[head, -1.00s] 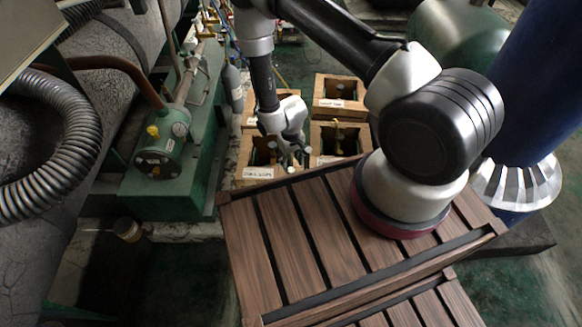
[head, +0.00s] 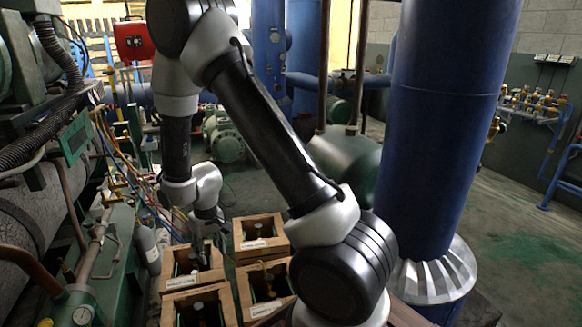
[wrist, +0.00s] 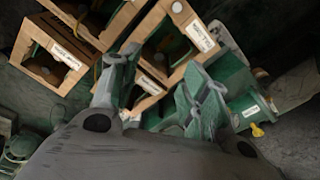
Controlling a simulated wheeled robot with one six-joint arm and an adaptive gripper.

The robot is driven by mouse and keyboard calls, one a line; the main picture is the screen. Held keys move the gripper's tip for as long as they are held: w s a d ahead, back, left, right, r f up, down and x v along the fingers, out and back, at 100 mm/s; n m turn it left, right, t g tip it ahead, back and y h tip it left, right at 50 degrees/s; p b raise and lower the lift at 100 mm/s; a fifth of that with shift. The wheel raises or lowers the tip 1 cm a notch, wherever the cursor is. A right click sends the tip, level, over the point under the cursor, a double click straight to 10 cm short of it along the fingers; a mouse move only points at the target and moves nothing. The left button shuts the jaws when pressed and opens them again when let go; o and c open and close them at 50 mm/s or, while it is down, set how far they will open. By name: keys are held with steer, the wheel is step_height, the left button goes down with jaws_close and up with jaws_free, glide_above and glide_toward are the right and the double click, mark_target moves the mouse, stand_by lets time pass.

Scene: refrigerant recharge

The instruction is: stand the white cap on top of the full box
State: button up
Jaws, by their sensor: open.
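Several open wooden boxes with pale labels stand together on the floor: one at the left (head: 182,284), one at the back (head: 239,236), one at the right (head: 246,298) and one at the front, cut by the picture edge. My gripper (head: 210,228) is above the left box. In the wrist view my gripper (wrist: 158,98) has its fingers apart, with nothing between them.
A green machine (head: 112,262) with pipes and a grey cylinder (head: 149,250) stand left of the boxes. A large blue column (head: 435,130) with a flared metal foot stands at the right. Green floor (head: 530,240) is clear beyond it.

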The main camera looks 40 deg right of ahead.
steer(key=s+d+r, duration=0.2)
steer(key=r, duration=0.5)
steer(key=s+d+r+t, duration=0.1)
steer(key=s+d+r, duration=0.1)
steer(key=r, duration=0.5)
steer(key=s+d+r, duration=0.2)
steer(key=d+r, duration=0.1)
steer(key=r, duration=0.4)
steer(key=s+d+r+t, duration=0.1)
steer(key=s+d+r, duration=0.1)
steer(key=s+r, duration=0.4)
steer(key=s+d+r+m+t, duration=0.1)
steer(key=s+d+r, duration=0.2)
steer(key=s, duration=0.9)
step_height(320, 180, up, 4)
steer(key=shift+s+f+m, duration=0.15)
steer(key=shift+f+m, duration=0.05)
steer(key=shift+m, duration=0.1)
